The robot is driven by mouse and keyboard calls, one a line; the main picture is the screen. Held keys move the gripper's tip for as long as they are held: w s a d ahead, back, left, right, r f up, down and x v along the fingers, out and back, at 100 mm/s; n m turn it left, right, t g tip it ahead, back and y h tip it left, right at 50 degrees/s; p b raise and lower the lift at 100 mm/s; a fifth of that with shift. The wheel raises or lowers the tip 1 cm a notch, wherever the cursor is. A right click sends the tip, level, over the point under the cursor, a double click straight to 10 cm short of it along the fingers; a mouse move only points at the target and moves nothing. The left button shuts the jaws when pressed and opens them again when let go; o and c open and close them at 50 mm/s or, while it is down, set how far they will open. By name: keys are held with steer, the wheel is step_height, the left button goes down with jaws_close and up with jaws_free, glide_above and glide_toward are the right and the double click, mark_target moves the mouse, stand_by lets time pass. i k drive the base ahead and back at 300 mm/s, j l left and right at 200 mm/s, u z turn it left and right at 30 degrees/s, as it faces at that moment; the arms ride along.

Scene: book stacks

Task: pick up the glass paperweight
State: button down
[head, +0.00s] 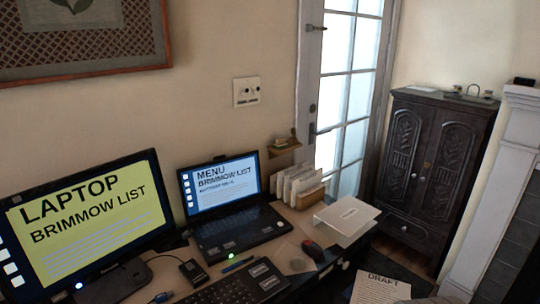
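I cannot make out a glass paperweight for certain. A pale, partly see-through patch (293,259) lies on the desk (172,270) between the black laptop (240,228) and the red-and-black mouse (312,250). It is too small and faint to tell whether it is glass. My gripper is not in view.
A large monitor (88,222) stands at the left. A black keyboard (228,292) lies at the desk's front. Folders in a holder (299,186) and a white box-like item (347,217) stand at the right. A dark cabinet (437,165) stands beyond, beside a glazed door (349,90).

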mark_target(298, 262)
steer(key=i+j, duration=0.2)
steer(key=j, duration=0.15)
steer(key=i+j+z, duration=0.15)
steer(key=j, duration=0.2)
steer(key=i+j, duration=0.2)
steer(key=j, duration=0.2)
steer(key=i+z, duration=0.05)
